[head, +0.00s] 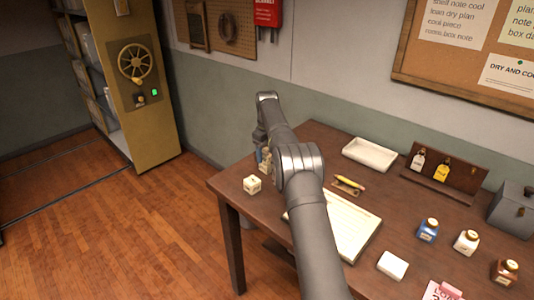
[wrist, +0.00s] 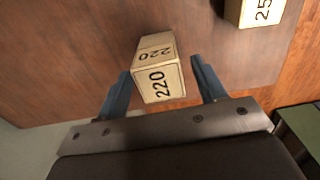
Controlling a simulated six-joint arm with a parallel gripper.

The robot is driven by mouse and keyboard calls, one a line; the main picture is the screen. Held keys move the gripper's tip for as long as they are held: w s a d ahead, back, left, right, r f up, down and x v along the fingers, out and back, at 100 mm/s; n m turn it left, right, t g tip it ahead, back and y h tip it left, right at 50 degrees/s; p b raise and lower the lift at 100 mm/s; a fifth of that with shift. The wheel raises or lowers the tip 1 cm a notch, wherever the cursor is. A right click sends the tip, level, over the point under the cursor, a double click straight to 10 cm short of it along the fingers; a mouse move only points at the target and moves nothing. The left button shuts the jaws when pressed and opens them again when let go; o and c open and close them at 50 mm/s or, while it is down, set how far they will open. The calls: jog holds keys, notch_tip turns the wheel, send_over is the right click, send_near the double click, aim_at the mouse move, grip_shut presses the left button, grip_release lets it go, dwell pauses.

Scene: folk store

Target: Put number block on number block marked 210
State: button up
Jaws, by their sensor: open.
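A cream number block marked 220 (wrist: 158,72) sits on the dark wooden table in the wrist view, with its number on two visible faces. My gripper (wrist: 161,68) is open, with one blue-grey finger on each side of this block. I cannot tell whether the fingers touch it. A second cream block (wrist: 254,10) is cut off at the top right of the wrist view; its visible digits read 25. In the head view a cream block (head: 252,184) lies near the table's left corner. No block marked 210 is readable in either view.
The dark table (head: 400,215) also bears a white tray (head: 369,154), a pale board (head: 350,228) partly behind my arm, a white block-like piece (head: 392,265) and small bottles (head: 428,229). The table's left edge is close to the blocks, with open floor beyond.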

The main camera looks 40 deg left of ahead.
notch_tip(320, 180, up, 8)
jog(key=shift+f, duration=0.25)
jog(key=shift+f, duration=0.1)
jog(key=shift+f, duration=1.7)
